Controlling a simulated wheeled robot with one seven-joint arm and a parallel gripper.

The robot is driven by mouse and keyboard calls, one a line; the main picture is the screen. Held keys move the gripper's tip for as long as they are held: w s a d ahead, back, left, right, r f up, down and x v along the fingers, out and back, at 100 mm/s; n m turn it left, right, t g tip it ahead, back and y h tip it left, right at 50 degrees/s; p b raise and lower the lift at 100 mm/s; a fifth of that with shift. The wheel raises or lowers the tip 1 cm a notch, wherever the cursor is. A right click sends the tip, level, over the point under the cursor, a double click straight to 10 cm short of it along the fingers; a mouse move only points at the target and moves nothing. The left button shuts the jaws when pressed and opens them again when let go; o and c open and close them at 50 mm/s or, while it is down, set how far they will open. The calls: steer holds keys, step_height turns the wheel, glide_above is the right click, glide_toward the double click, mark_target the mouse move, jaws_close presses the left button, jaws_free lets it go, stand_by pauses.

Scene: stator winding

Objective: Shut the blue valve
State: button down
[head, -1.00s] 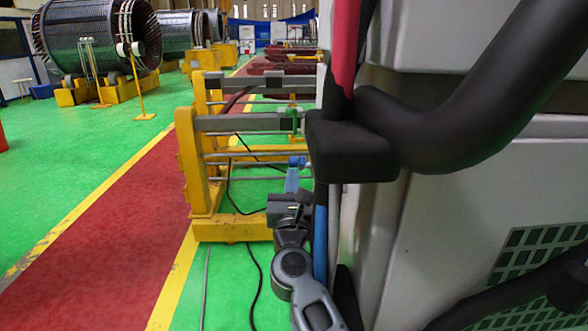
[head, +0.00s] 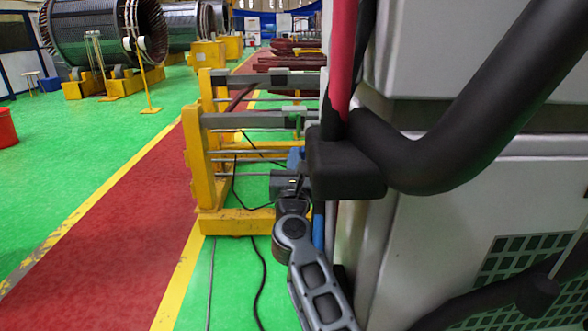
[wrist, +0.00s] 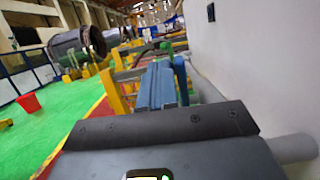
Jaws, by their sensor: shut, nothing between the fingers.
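My gripper (head: 295,160) is at the end of my arm, low in the middle of the head view, in front of the yellow frame. Its blue fingers are partly hidden by the black part at the white cabinet. In the wrist view my gripper (wrist: 168,70) points ahead, its blue fingers close together and shut, with no object visible between them. I cannot make out a blue valve for certain in either view. A blue upright pipe (head: 318,226) runs beside the cabinet, just right of my arm, in the head view.
A white cabinet (head: 450,205) with thick black hoses (head: 470,120) fills the right side. A yellow frame with grey bars (head: 205,165) stands ahead. A red walkway (head: 120,225) and open green floor lie left. A red bucket (head: 7,128) stands at far left.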

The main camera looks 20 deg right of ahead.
steer(key=shift+w+d+r, duration=0.3)
steer(key=shift+w+r, duration=0.35)
steer(key=shift+w, duration=0.2)
steer(key=shift+w+r, duration=0.1)
stand_by(0.3)
